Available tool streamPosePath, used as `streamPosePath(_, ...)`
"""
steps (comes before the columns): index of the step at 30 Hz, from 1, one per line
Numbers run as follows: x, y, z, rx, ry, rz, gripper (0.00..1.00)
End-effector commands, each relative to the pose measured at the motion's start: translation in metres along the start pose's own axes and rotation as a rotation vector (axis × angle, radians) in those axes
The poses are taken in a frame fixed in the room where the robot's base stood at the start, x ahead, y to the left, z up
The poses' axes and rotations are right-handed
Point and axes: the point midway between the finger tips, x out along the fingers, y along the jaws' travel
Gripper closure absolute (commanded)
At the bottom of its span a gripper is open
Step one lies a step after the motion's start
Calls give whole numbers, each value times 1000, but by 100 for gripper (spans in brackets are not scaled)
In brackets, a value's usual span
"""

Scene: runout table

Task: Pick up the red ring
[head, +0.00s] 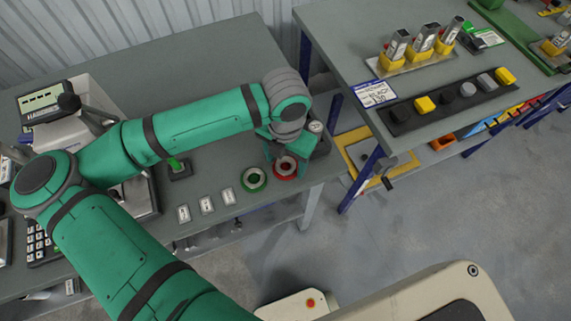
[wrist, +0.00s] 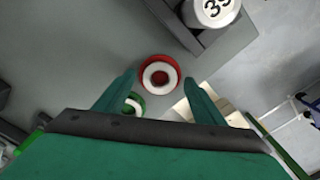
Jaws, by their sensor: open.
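The red ring (head: 286,167) lies on the grey table near its right end, in the head view. In the wrist view the red ring (wrist: 159,74) has a white inner band and shows ahead of my fingers, between their lines. My gripper (wrist: 162,84) is open and empty, its two green fingers spread apart. In the head view my gripper (head: 277,150) is over the right end of the table, just behind the red ring and partly hidden by my arm. I cannot tell its exact height above the ring.
A green ring (head: 254,179) lies just left of the red ring; it also shows in the wrist view (wrist: 134,104). A dark block with a round numbered top (wrist: 212,10) stands close to the red ring. Small white labelled pieces (head: 206,205) lie to the left. The table edge is near.

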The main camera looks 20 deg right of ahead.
Motion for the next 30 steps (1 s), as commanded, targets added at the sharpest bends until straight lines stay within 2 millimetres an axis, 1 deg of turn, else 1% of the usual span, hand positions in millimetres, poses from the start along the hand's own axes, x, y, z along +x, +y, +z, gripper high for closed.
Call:
streamPosePath(6, 1, 0, 0, 1, 0, 0, 37)
streamPosePath(7, 1, 0, 0, 1, 0, 0, 39)
streamPosePath(8, 1, 0, 0, 0, 0, 0, 46)
streamPosePath(9, 1, 0, 0, 0, 0, 0, 56)
streamPosePath(11, 1, 0, 0, 0, 0, 0, 70)
streamPosePath(12, 1, 0, 0, 0, 0, 0, 80)
streamPosePath(13, 1, 0, 0, 0, 0, 0, 84)
streamPosePath(23, -1, 1, 0, -1, -1, 1, 84)
streamPosePath(26, -5, 1, 0, -1, -1, 1, 84)
streamPosePath(30, -15, 0, 1, 1, -2, 2, 84)
